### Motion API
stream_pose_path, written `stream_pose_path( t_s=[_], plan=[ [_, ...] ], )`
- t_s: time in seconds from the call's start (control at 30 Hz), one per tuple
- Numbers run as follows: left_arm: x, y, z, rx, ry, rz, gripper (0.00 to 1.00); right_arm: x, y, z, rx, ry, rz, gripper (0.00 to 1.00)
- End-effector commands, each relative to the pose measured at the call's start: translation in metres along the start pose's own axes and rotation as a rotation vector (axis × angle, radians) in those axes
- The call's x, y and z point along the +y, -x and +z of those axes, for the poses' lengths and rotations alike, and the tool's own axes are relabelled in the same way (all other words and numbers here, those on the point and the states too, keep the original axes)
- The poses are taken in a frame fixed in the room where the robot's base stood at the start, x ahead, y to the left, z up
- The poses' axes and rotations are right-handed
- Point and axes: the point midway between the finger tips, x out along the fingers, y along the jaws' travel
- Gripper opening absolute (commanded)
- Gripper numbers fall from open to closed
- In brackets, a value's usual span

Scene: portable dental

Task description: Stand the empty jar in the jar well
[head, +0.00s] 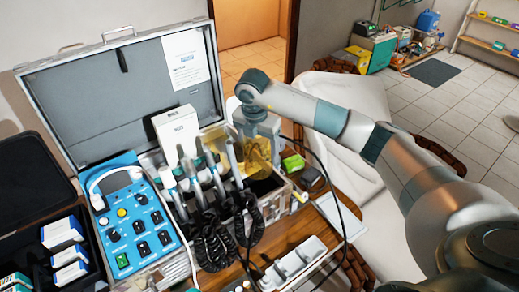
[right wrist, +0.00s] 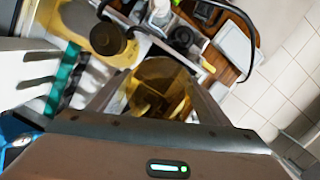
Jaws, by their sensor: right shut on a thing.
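My right gripper (head: 262,165) points down over the right end of the open case (head: 287,197). It is shut on a see-through amber jar (head: 257,150), which looks empty. In the right wrist view the jar (right wrist: 160,88) sits between the two fingers, and I look into it from its open end. A yellow part (right wrist: 80,22) with a dark round piece (right wrist: 108,39) lies beside the jar in that view; I cannot tell whether this is the jar well. In the head view the arm and jar hide part of the case's inside. My left gripper is out of view.
Several handpieces (head: 212,170) with coiled black hoses (head: 215,240) stand left of the gripper. A white box (head: 177,133) and a blue control panel (head: 138,225) are farther left. A green block (head: 293,163) lies right of the case. A black cable loops beside the case's right end.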

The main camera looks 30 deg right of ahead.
Motion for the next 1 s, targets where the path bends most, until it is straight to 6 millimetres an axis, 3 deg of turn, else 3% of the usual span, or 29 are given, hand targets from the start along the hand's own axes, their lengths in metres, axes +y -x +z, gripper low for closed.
stream_pose_path(
  t_s=[1.0],
  plan=[
    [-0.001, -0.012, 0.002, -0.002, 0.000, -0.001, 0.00, 0.000, -0.011, -0.002, 0.000, 0.000, 0.000, 0.45]
  ],
)
